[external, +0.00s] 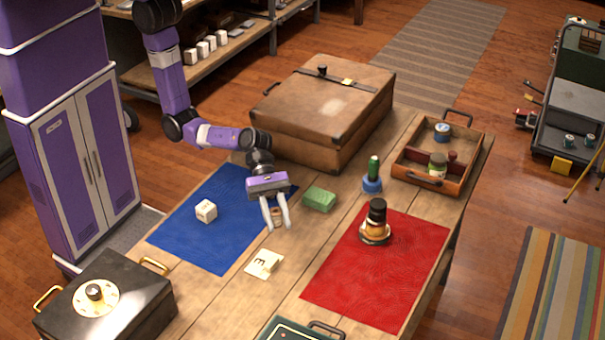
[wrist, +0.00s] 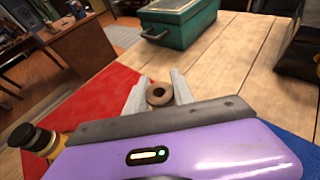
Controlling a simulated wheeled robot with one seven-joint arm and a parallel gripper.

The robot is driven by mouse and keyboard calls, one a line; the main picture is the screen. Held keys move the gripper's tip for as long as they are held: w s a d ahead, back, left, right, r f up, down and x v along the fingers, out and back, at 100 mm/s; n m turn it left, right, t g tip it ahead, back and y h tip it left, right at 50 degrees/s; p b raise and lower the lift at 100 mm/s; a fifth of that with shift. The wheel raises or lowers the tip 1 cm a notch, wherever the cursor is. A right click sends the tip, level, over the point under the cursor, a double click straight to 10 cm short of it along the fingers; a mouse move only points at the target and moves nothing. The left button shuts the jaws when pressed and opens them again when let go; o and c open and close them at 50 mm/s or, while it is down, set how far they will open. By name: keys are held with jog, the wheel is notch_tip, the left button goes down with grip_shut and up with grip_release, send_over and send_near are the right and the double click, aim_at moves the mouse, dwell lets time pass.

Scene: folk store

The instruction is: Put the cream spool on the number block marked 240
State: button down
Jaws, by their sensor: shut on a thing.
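My gripper (external: 276,221) is shut on a small tan-brown spool (external: 277,214), held above the right edge of the blue mat. In the wrist view the spool (wrist: 158,95) shows as a round end with a dark hole between the pale fingers; its cream colour is not clear. A white cube-like block (external: 206,210) with a faint mark sits on the blue mat, left of my gripper. A cream block (external: 264,263) with a dark mark lies on bare wood in front of my gripper. I cannot read 240 on either block.
The blue mat (external: 190,237) and red mat (external: 338,290) lie on the table. A black, orange and cream stack (external: 376,222) stands on the red mat. A green block (external: 319,199), brown suitcase (external: 295,117), wooden tray (external: 402,176) and black box (external: 140,318) stand around.

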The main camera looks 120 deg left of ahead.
jog(key=s+a+p, duration=0.2)
jog(key=s+a, duration=0.1)
jog(key=s, duration=0.6)
notch_tip(320, 180, up, 12)
jog(key=m+g+h+p, duration=0.2)
jog(key=m+g, duration=0.1)
send_over(205, 211)
notch_tip(205, 211, down, 14)
jog(key=b, duration=0.7)
jog(key=shift+f, duration=0.25)
jog(key=shift+f+b, duration=0.5)
jog(key=shift+f, duration=2.05)
jog(key=c, duration=1.1)
grip_release()
jog(key=shift+f, duration=0.1)
jog(key=shift+o, duration=0.2)
